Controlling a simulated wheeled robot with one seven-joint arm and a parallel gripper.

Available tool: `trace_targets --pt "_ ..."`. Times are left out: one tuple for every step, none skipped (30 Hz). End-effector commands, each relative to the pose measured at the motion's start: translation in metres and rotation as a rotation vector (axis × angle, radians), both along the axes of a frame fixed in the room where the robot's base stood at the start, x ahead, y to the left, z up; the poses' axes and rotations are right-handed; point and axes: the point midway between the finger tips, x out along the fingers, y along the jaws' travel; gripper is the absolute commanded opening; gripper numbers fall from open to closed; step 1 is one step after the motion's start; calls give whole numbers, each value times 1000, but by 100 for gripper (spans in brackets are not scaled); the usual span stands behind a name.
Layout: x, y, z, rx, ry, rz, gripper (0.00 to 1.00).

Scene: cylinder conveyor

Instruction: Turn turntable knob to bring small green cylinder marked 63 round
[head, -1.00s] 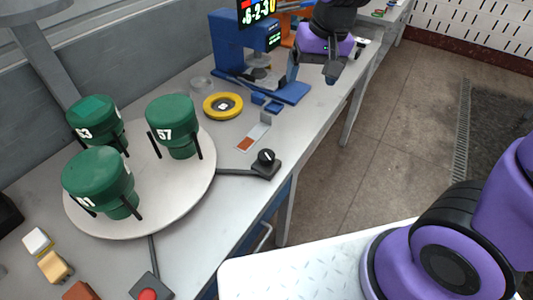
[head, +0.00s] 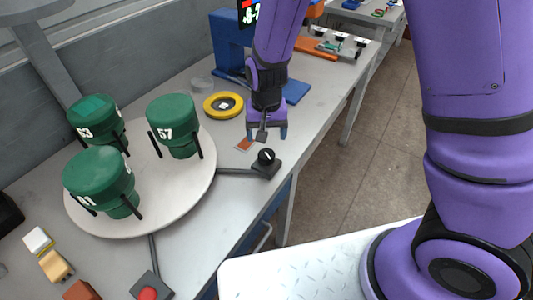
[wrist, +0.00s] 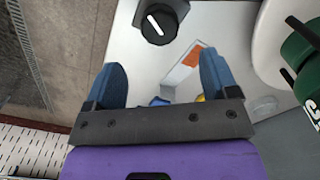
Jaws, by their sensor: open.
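The green cylinder that reads as 63 (head: 97,122) stands at the back left of the round grey turntable (head: 150,212). A green cylinder marked 57 (head: 172,122) stands at its right, and another (head: 98,180), its number hard to read, at the front. The black turntable knob (head: 266,157) with a white pointer line sits on a dark base at the table's front edge, joined to the turntable by a bar. The knob also shows at the top of the wrist view (wrist: 160,22). My gripper (head: 267,134) is open and empty, just behind and above the knob, not touching it.
A yellow ring (head: 222,105) and a blue machine (head: 232,45) are behind my gripper. A red button box (head: 150,288) and small blocks (head: 54,266) lie at the front left. A small plate with an orange patch (head: 244,144) lies near the knob.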

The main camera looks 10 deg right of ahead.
Motion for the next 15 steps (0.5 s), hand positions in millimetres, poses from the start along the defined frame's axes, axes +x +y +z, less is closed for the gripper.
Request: trace_targets --pt "-1 -1 -9 -3 3 -3 80" --pt "-1 -1 -14 -3 4 -3 80" --pt "0 -1 -22 -3 3 -2 80" --pt "-1 -1 -27 -3 4 -1 80" --pt "-1 -1 -32 -3 4 -2 80" --pt "-1 -1 -39 -2 4 -3 80" --pt "-1 -1 -44 -3 4 -3 80" --pt "0 -1 -49 -2 3 -2 80" --pt "-1 -1 -54 -2 3 -1 80" --pt "-1 -1 -59 -2 3 -1 80" --pt "-1 -1 -63 -2 3 -2 80" --pt "0 -1 -68 -1 3 -3 80" --pt "0 -1 -71 -1 2 -2 80" --pt "0 -1 -74 -1 2 -2 80" --pt "0 0 -77 -1 1 -1 80"
